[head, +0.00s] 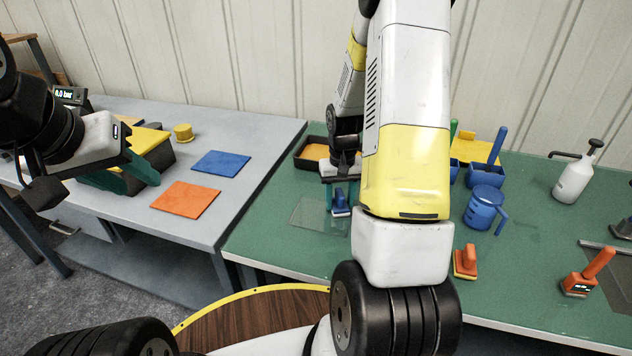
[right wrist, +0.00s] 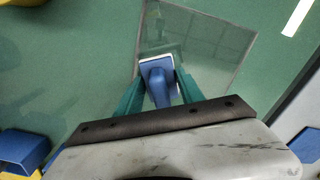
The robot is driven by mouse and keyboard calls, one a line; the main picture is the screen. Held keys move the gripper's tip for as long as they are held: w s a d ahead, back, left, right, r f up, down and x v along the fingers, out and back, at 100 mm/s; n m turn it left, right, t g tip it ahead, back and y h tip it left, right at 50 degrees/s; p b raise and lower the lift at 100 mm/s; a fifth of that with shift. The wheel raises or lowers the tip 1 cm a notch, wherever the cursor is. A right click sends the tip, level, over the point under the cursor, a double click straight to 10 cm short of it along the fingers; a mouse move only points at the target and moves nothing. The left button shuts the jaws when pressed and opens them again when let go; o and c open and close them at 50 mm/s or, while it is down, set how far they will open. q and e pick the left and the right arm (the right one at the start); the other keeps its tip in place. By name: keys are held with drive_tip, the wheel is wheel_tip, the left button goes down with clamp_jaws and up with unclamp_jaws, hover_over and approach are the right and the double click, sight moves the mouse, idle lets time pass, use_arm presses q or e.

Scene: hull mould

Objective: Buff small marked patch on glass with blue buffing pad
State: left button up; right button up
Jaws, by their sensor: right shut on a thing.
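The blue buffing pad (head: 341,204), with a blue handle and a pale base, is at the glass plate's right side. My right gripper (head: 340,193) is shut on its handle; the right wrist view shows the pad (right wrist: 157,78) between the two green fingers. The clear glass plate (head: 312,216) lies on the green bench and also shows in the right wrist view (right wrist: 213,42). The pad is over the plate's edge area; I cannot tell whether it touches. I cannot make out the marked patch. My left gripper (head: 128,184) is open and empty above the grey table.
An orange pad (head: 466,262), a blue jug (head: 484,209), a white pump bottle (head: 578,174) and an orange-handled tool (head: 586,274) stand right on the green bench (head: 400,310). A dark tray (head: 305,163) is behind the glass. Blue (head: 221,163) and orange (head: 185,199) sheets lie on the grey table.

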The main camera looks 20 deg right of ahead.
drive_tip(key=shift+s+d, duration=0.6)
drive_tip(key=shift+d, duration=0.35)
drive_tip(key=shift+s+d, duration=0.6)
drive_tip(key=shift+d, duration=0.3)
wheel_tip(320, 180, up, 7)
